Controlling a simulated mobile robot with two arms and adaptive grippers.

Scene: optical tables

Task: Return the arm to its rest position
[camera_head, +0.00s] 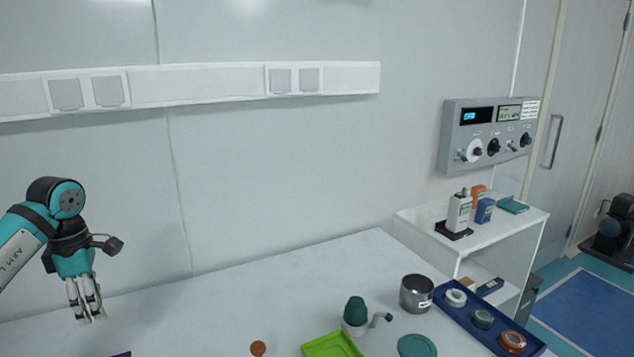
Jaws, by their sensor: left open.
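My left arm comes in from the left edge, in teal and black. Its gripper (90,318) hangs with the fingers pointing down, in front of the wall above the left part of the white table (230,290). The gripper is open, and no object shows between its fingers. My right gripper is out of view.
At the table's front right are a green tray (331,345), a bottle with a dark green top (355,312), a metal cup (416,294), a teal disc (417,346) and a blue tray (450,318) with rings. A white shelf (410,226) stands beyond. The table's left part is mostly clear.

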